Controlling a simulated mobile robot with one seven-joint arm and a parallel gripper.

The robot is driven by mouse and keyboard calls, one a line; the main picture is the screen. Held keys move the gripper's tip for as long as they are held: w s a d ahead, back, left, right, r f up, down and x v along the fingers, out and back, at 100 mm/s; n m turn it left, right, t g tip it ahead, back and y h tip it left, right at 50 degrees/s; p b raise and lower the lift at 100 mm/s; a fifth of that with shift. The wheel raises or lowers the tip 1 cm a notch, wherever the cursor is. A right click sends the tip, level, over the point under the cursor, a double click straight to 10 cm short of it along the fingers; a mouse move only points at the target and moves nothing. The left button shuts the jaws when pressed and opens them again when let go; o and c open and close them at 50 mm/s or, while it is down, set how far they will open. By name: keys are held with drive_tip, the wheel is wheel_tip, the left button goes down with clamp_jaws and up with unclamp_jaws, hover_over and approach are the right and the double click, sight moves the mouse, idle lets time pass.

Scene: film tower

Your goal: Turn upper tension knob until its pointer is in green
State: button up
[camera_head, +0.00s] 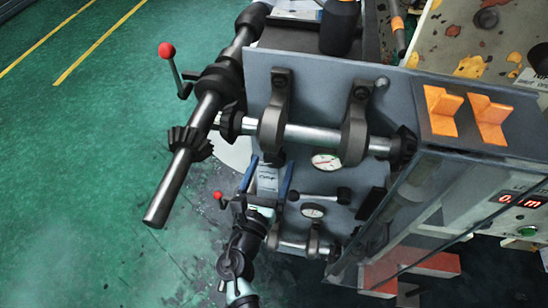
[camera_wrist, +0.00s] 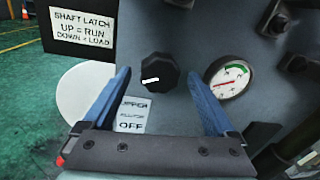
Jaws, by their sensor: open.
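A round black knob (camera_wrist: 159,72) with a white mark, lying nearly level, is on the grey panel in the wrist view. A dial (camera_wrist: 230,77) with a white face and a green arc at its upper right is right of it. The dial also shows in the head view (camera_head: 326,161). My gripper (camera_wrist: 157,69) is open, its blue fingers either side of the knob in the picture; contact cannot be told. In the head view, my gripper (camera_head: 269,178) faces the panel and the knob is hidden.
A label (camera_wrist: 132,114) sits below the knob, and a shaft latch sign (camera_wrist: 83,33) is at left. A second dial (camera_head: 312,210) is lower on the panel (camera_head: 325,85). A steel shaft (camera_head: 312,137) crosses above my gripper. A red-ball lever (camera_head: 168,51) stands at upper left.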

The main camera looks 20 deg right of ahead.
drive_tip(key=shift+x, duration=1.3)
drive_tip(key=c, duration=1.4)
